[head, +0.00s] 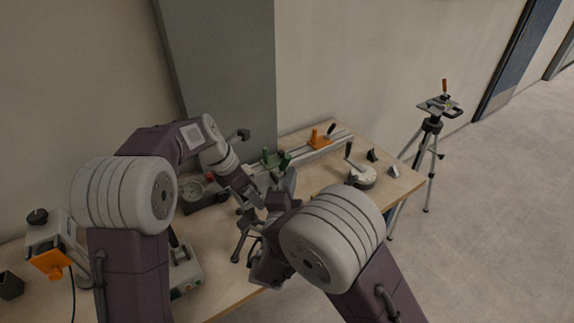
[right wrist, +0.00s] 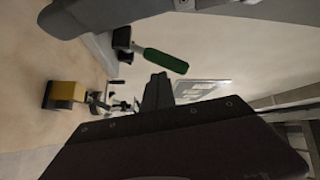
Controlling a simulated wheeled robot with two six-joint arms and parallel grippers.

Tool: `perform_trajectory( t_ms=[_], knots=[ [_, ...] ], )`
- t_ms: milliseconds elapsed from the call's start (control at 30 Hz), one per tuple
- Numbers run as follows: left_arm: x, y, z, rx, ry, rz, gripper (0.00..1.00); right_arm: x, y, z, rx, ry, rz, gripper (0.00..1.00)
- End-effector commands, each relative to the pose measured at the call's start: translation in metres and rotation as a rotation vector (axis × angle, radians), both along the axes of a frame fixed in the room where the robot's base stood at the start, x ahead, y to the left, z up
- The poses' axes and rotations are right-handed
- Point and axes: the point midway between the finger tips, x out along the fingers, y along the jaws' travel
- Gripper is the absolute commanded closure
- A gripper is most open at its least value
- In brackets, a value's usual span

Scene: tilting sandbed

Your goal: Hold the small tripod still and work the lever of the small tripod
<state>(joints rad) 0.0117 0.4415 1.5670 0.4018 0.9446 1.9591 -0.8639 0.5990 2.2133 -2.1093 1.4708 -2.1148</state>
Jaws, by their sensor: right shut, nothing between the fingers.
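The small tripod (head: 243,238) stands on the workbench, its dark legs showing low between my two arms. Its upper part and lever are largely hidden behind my grippers, and I cannot make the lever out for certain. My left gripper (head: 250,197) reaches down at the tripod's top; its fingers are too small and covered to read, and I cannot tell whether it touches. My right gripper (head: 278,197) is close beside it, shut and empty. In the right wrist view a dark part of that gripper (right wrist: 157,92) shows, with a green handle (right wrist: 165,60) beyond it.
The workbench (head: 313,185) holds a rail with an orange block (head: 319,139), a round crank device (head: 360,177), a gauge box (head: 200,193) and an orange-faced device (head: 48,262). A larger tripod (head: 432,126) stands on the floor at right. A grey pillar (head: 228,75) rises behind.

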Motion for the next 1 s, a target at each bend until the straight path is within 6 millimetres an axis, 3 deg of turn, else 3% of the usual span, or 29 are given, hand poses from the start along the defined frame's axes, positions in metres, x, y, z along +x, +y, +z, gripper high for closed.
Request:
perform_trajectory(
  t_ms=[1000],
  knots=[
    [-0.0006, -0.0007, 0.0003, 0.0, 0.001, -0.004, 0.89, 0.0084, 0.0056, 0.0043, 0.001, 0.0, 0.0, 1.0]
  ],
)
